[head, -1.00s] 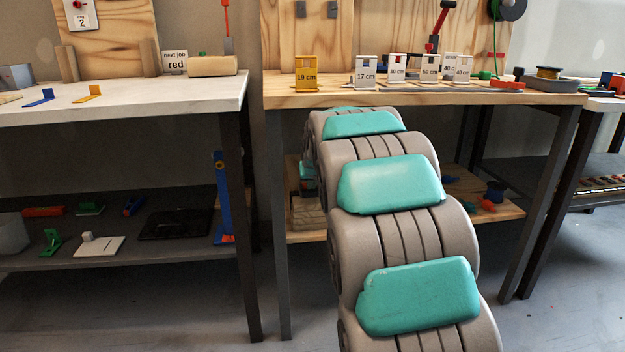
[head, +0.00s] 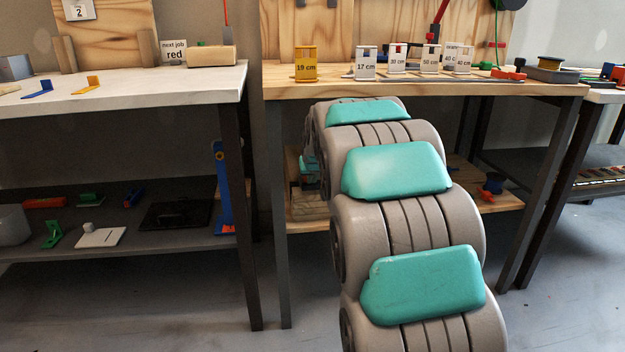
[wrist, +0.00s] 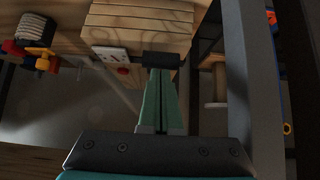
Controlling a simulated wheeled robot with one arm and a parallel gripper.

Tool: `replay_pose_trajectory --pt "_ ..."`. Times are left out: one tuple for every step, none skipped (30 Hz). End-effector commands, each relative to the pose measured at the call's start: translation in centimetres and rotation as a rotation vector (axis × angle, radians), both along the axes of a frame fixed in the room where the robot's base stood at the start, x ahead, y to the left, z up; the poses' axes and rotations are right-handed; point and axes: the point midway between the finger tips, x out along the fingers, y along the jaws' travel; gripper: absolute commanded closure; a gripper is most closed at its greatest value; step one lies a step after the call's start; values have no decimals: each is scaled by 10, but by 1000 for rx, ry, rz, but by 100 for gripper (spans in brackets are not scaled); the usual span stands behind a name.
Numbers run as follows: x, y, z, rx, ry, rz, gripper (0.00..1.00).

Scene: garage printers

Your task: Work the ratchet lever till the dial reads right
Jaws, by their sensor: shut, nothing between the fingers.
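My gripper (wrist: 160,128) is shut and empty, its two green fingers together in the wrist view. Its tips are at a black bar (wrist: 161,60) at the lower edge of a slatted wooden block (wrist: 138,22); I cannot tell whether they touch or whether the bar is the ratchet lever. A white plate (wrist: 108,53) with dark marks and a red knob (wrist: 123,71) are on the block's near face, left of the tips. No readable dial shows. In the head view my arm hides the gripper. A red upright with a black handle (head: 437,28) stands on the wooden bench.
The wooden bench (head: 420,91) carries a yellow 19 cm tag stand (head: 306,63) and several white ones. Its lower shelf (head: 500,201) is around my arm. A dark post (wrist: 250,80) stands close right of the fingers. Small coloured parts (wrist: 35,50) are at upper left.

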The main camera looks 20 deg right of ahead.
Motion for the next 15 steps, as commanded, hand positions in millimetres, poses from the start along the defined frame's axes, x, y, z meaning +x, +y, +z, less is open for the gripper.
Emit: replay_pose_trajectory --pt "0 1 8 -1 -2 1 100" --pt "-1 1 13 -1 -2 1 100" --pt "-2 2 19 0 -1 1 100" --pt "-2 2 24 -1 -2 1 100" --pt "-3 3 30 -1 -2 1 100" --pt "-3 3 38 -2 -4 2 100" --pt "-7 4 39 -2 -4 2 100" --pt "-12 6 42 -2 -4 2 100" --pt "-18 7 46 -2 -5 2 100" --pt "-22 8 50 -2 -5 2 100" --pt "-26 10 53 -2 -4 2 100" --pt "-32 11 57 -2 -4 2 100" --pt "-36 12 61 -2 -3 2 100" --pt "-40 14 64 -2 -3 2 100" --pt "-46 15 70 -2 -5 2 100"
